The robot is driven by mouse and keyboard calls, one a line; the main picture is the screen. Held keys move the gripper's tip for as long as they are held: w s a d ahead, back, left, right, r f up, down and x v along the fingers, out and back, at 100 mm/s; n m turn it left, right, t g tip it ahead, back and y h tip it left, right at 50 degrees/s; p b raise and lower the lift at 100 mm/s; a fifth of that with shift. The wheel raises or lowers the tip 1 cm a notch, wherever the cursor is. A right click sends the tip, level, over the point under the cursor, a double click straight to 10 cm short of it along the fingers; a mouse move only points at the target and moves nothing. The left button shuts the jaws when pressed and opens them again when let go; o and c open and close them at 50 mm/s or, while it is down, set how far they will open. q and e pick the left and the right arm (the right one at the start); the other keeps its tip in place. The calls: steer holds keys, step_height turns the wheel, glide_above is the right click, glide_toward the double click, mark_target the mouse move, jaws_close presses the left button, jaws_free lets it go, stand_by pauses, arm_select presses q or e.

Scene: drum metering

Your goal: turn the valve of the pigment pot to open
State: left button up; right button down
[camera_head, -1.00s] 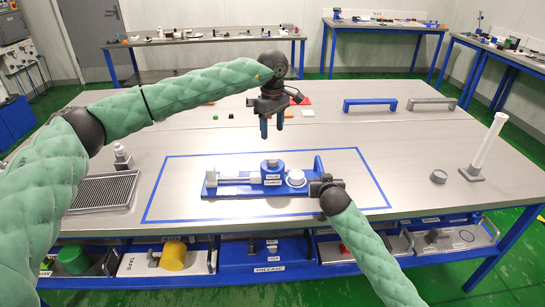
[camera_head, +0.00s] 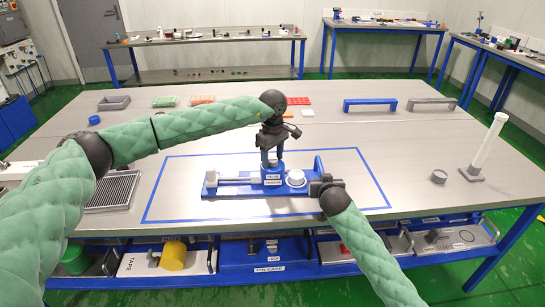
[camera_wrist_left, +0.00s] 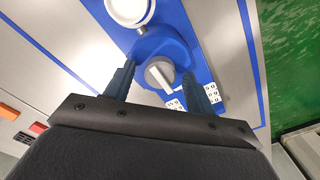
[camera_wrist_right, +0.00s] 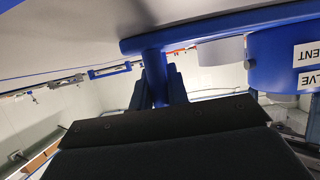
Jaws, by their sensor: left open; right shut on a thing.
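The blue pigment pot (camera_head: 272,179) stands on a blue stand (camera_head: 222,190) inside the blue taped outline. Its valve, a grey knob with a pale bar (camera_wrist_left: 160,73), shows on top in the left wrist view. My left gripper (camera_head: 272,160) points down over the pot. It is open, with one finger on each side of the knob; I cannot tell whether they touch it. My right gripper (camera_head: 322,187) is at the stand's right end, shut on a blue post (camera_wrist_right: 154,72) of the stand, seen in the right wrist view.
A white round cup (camera_head: 296,178) sits on the stand right of the pot. A grey grate tray (camera_head: 108,191) lies at left, partly behind my left arm. A white upright tube (camera_head: 488,145) stands at right. The table around the stand is clear.

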arm_select(q)
steer(key=shift+c, duration=0.2)
steer(key=c, duration=0.9)
steer(key=shift+c, duration=0.2)
steer(key=shift+n, duration=0.4)
steer(key=n, duration=1.2)
steer(key=shift+n, duration=2.6)
